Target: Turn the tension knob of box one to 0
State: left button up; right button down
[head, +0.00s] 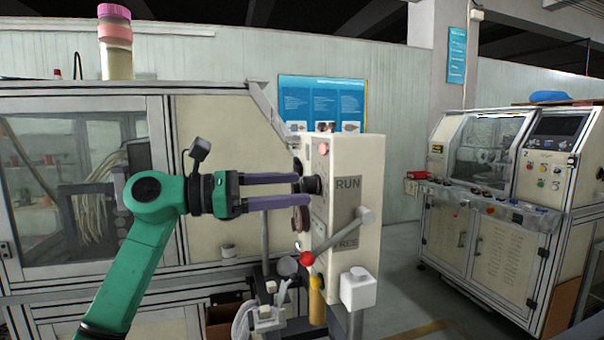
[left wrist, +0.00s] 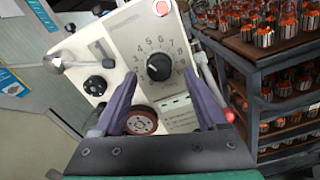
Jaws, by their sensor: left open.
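The cream tension box (head: 346,200) stands in the middle of the head view, with RUN and FREE labels on its side. Its black tension knob (left wrist: 158,67) sits on a numbered dial in the left wrist view; I cannot surely read the pointer's number. In the head view the knob (head: 312,185) shows edge-on at the box's left face. My left gripper (head: 300,189) is open, its two purple fingers either side of the knob, with a gap showing. In the left wrist view its fingers (left wrist: 163,92) point toward the dial. My right gripper is not in view.
A red-knobbed lever (head: 306,258) sticks out below the left gripper. A reddish-brown wheel (left wrist: 141,120) is under the dial, and a red button (left wrist: 161,8) above it. Racks of orange-topped parts (left wrist: 275,75) stand at right in the wrist view. Another machine (head: 495,200) stands at right.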

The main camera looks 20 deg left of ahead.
pick_arm(q)
jog(key=shift+x, duration=0.95)
jog(key=shift+a, duration=0.1)
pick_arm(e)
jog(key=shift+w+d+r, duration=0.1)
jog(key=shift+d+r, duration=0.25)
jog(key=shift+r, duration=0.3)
pick_arm(q)
grip_shut()
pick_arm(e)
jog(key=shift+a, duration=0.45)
